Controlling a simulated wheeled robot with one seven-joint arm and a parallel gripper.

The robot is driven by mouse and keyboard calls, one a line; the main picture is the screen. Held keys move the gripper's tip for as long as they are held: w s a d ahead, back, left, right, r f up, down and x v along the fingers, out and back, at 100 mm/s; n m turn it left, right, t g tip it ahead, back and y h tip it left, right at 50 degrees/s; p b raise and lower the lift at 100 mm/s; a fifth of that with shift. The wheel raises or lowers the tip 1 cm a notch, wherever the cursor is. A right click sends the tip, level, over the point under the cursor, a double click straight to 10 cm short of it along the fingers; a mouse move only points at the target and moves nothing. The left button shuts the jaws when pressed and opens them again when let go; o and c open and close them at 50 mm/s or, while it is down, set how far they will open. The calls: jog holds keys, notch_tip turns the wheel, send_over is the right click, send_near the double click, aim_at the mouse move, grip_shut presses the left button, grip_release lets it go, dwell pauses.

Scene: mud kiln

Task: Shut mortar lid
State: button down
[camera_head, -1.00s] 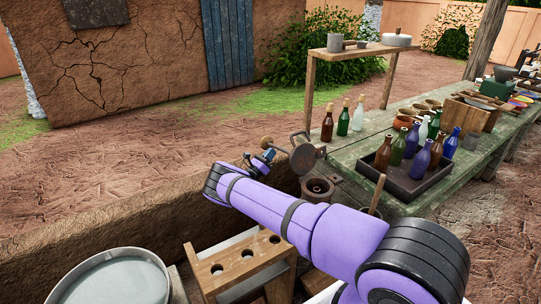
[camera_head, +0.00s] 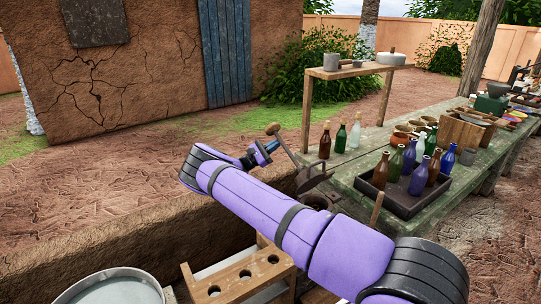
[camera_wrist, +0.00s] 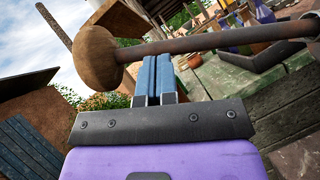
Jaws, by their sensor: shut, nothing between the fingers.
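The mortar lid (camera_head: 312,181) is tilted above the mortar (camera_head: 317,201), seen nearly edge-on in the head view. Its long metal handle rises up and left to a round wooden knob (camera_head: 272,128). The mortar is mostly hidden behind the lid and my arm. My gripper (camera_head: 273,146) is beside the handle, just below the knob. In the wrist view the shut blue fingers (camera_wrist: 155,70) reach up to the handle rod (camera_wrist: 215,41), with the knob (camera_wrist: 97,58) to their left. I cannot tell whether the fingertips touch the rod. Nothing is between them.
A green wooden table (camera_head: 352,178) runs to the back right. Several bottles stand in a dark tray (camera_head: 405,204) on it, near my arm. A wooden rack with holes (camera_head: 240,282) and a metal basin (camera_head: 115,290) are at the front. A mud wall (camera_head: 130,235) runs along the left.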

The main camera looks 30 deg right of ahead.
jog(key=shift+s+d+r+m+g+y, duration=0.15)
jog(key=shift+s+r+m+g+y, duration=0.4)
jog(key=shift+s+r+m+y, duration=1.75)
jog(key=shift+s+d+r+m+g+y, duration=0.1)
jog(key=shift+s+r+m+g+y, duration=0.4)
jog(key=shift+s+m, duration=3.45)
jog(key=shift+s+d+r+m+g+y, duration=0.15)
jog(key=shift+s+r+m+g+y, duration=0.8)
jog(key=shift+s, duration=4)
jog(key=shift+r+m+t+y, duration=0.35)
jog(key=shift+r+m+t, duration=0.05)
